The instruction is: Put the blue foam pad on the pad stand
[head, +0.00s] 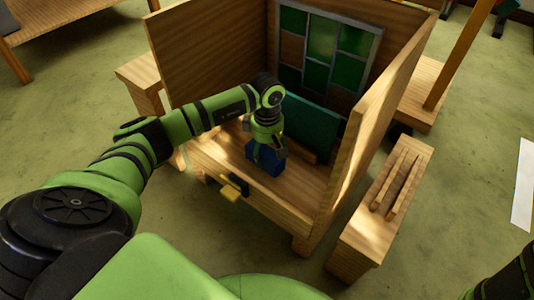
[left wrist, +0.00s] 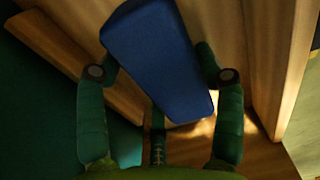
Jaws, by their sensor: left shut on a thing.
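The blue foam pad (head: 264,163) is inside the wooden box, just in front of a teal board. My left gripper (head: 267,146) points down into the box and is shut on the pad. In the left wrist view the pad (left wrist: 158,60) sits between the two fingers of the left gripper (left wrist: 162,74), tilted in the picture. I cannot tell whether its lower end touches the box floor. A wooden block with two raised rails (head: 385,190) stands right of the box and may be the pad stand. My right gripper is not in view.
The box's right wall (head: 375,125) and left wall (head: 205,48) rise beside my left arm. A leaded glass panel (head: 325,45) stands at the back, behind the teal board (head: 310,125). A yellow piece (head: 231,188) projects from the low front edge.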

